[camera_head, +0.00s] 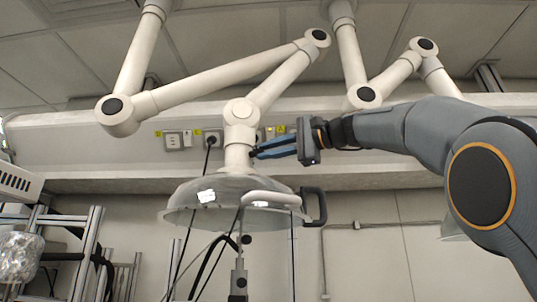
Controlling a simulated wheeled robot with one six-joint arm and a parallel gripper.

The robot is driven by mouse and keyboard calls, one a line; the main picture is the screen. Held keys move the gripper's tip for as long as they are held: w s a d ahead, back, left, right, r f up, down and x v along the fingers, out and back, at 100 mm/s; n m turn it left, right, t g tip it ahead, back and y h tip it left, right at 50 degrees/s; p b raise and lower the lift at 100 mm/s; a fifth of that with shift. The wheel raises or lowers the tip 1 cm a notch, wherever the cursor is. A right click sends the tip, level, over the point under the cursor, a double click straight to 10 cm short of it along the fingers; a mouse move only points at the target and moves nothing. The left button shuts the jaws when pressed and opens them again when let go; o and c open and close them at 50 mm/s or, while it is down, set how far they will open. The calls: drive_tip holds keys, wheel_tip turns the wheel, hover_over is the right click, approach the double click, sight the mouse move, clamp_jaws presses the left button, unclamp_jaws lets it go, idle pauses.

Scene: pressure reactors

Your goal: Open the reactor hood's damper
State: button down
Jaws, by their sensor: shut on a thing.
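The reactor hood (225,195) is a clear dome hanging from a white jointed extraction arm, with a white bar handle across its front. Its white neck (239,158) rises from the dome to the arm's lowest joint. The damper's small dark handle (253,153) shows at the right side of this neck, mostly hidden by the fingertips. My gripper (258,152) comes in from the right with its blue fingers pointing left, shut on the damper handle. I cannot tell the damper's angle from here.
A second white extraction arm (395,75) hangs to the right, behind my arm. A black handle (314,206) stands at the dome's right. Wall sockets (173,140) and cables lie behind the hood. Metal frames (85,255) stand at lower left. The lower right wall area is clear.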

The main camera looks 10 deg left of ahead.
drive_tip(key=shift+n, duration=0.4)
drive_tip(key=c, duration=1.7)
unclamp_jaws()
drive_tip(key=shift+d, duration=0.1)
drive_tip(key=b+v, duration=0.3)
drive_tip(key=v, duration=0.4)
drive_tip(key=shift+s+d, duration=0.1)
drive_tip(key=shift+d, duration=0.2)
